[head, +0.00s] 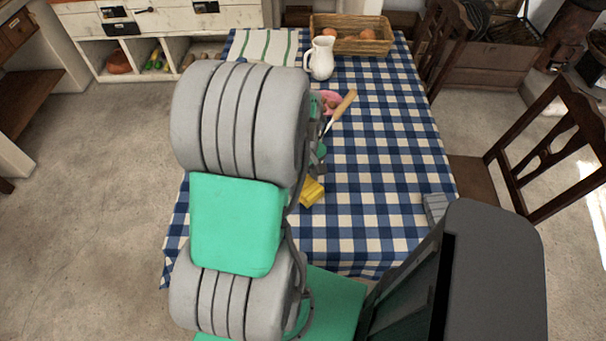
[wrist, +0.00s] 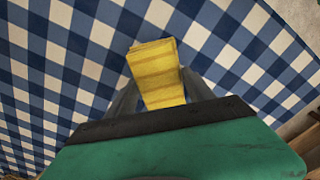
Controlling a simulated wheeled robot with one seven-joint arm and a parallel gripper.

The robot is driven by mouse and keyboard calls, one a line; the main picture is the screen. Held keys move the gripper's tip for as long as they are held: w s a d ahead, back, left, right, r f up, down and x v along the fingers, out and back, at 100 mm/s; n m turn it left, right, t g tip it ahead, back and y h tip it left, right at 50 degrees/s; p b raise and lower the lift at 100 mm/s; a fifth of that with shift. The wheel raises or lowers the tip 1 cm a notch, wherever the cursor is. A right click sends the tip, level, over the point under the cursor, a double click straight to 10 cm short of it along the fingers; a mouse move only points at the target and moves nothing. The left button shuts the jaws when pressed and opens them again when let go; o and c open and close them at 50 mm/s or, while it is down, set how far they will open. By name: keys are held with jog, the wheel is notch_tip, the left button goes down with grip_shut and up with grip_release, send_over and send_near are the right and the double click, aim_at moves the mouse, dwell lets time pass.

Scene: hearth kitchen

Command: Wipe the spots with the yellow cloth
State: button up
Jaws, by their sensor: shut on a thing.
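The yellow cloth (head: 312,191) shows just right of my arm in the head view, over the blue and white checked tablecloth (head: 375,190). In the wrist view the cloth (wrist: 158,65) is a folded yellow strip between my grey fingers. My gripper (wrist: 160,88) is shut on it. In the head view my gripper (head: 318,169) is small and partly hidden by my arm. I cannot tell whether the cloth touches the table. I can make out no spots in either view; my arm hides the left part of the table.
A pink dish (head: 329,98) and a wooden-handled utensil (head: 342,108) lie beyond the gripper. A white jug (head: 321,58), a wicker basket (head: 350,46) and a striped towel (head: 264,46) are at the far end. A grey object (head: 435,207) lies at the right edge. Chairs (head: 553,145) stand at right.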

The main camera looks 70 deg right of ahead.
jog(key=shift+r+p, duration=1.65)
jog(key=shift+r, duration=0.65)
jog(key=shift+w, duration=0.1)
